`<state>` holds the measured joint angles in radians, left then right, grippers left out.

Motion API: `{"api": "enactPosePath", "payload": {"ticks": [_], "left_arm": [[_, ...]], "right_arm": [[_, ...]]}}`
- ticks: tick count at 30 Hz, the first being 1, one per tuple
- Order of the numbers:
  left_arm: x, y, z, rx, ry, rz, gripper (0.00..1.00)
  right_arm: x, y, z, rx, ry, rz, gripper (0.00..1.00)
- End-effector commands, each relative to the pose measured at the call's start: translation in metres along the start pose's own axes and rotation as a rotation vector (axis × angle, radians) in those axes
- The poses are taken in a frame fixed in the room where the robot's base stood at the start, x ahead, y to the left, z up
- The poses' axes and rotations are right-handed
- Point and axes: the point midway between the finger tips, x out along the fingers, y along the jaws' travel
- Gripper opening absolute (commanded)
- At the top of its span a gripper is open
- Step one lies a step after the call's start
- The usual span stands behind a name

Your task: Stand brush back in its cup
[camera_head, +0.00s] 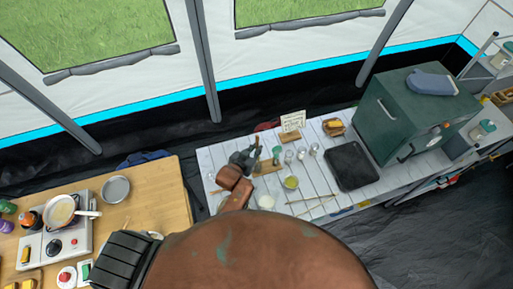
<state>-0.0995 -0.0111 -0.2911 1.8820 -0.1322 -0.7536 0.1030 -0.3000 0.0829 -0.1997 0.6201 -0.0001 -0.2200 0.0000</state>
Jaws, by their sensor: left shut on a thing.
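My left gripper (243,158), dark grey, is over the left part of the white plank table. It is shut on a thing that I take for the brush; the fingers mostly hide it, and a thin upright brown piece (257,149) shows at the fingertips. Just to the right stands a small green item (277,154). Several small clear glasses stand beyond it, one of them here (301,153). A cup with yellow-green contents (291,182) and a white cup (266,202) stand nearer. I cannot tell which one is the brush's cup.
Thin sticks (312,200) lie near the white table's front edge. A black tray (353,165) and a green oven-like box (412,115) stand to the right. A small sign (292,121) stands behind. A wooden table with a stove and pan (61,210) is at left.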

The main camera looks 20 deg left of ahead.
Motion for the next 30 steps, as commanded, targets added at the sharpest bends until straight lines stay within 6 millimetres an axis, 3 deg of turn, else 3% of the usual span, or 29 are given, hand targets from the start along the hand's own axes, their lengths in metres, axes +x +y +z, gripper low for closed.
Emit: {"api": "enactPosePath", "payload": {"ticks": [15,30], "left_arm": [[0.021,0.0,0.036,0.0,-0.001,0.0,0.0],[0.028,0.0,0.048,0.0,0.0,0.0,0.0]], "right_arm": [[0.02,-0.002,0.002,0.001,0.001,-0.001,0.4],[0.026,-0.007,0.002,0.002,0.001,-0.006,0.4]]}}
